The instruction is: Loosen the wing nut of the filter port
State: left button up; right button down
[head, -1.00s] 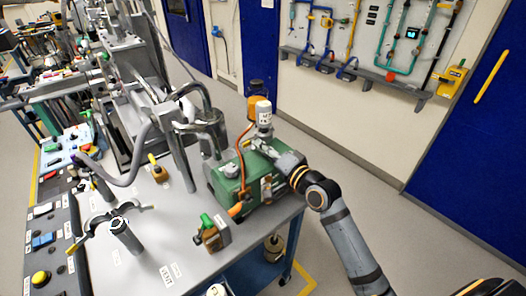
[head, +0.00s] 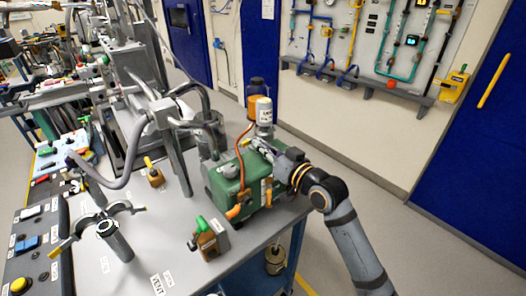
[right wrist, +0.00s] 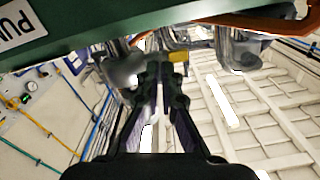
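The green pump box (head: 222,188) stands near the right edge of the bench, with fittings on its top and orange handles on its front. My right gripper (head: 258,146) reaches in from the right to the top fittings at the box's back right. In the right wrist view its two fingers (right wrist: 160,72) point ahead with their tips close together, under the green box's edge (right wrist: 80,38). A blurred grey part (right wrist: 124,72) and a small yellow part (right wrist: 178,56) show near the tips. I cannot make out the wing nut or whether the fingers touch it.
A white-capped bottle (head: 264,112) stands just behind the box, with an orange hose beside it. A small block with a green knob (head: 208,238) and a post with a forked top (head: 114,240) stand on the bench (head: 185,262). Open floor lies to the right.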

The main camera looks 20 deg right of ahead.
jog(key=shift+n+b, duration=0.35)
jog(key=shift+n, duration=0.45)
jog(key=c, duration=2)
grip_release()
jog(key=shift+c, duration=0.2)
jog(key=shift+o, duration=1)
jog(key=shift+w+a, duration=0.1)
jog(key=shift+r, duration=0.15)
notch_tip(320, 180, up, 10)
jog(key=shift+f, duration=0.2)
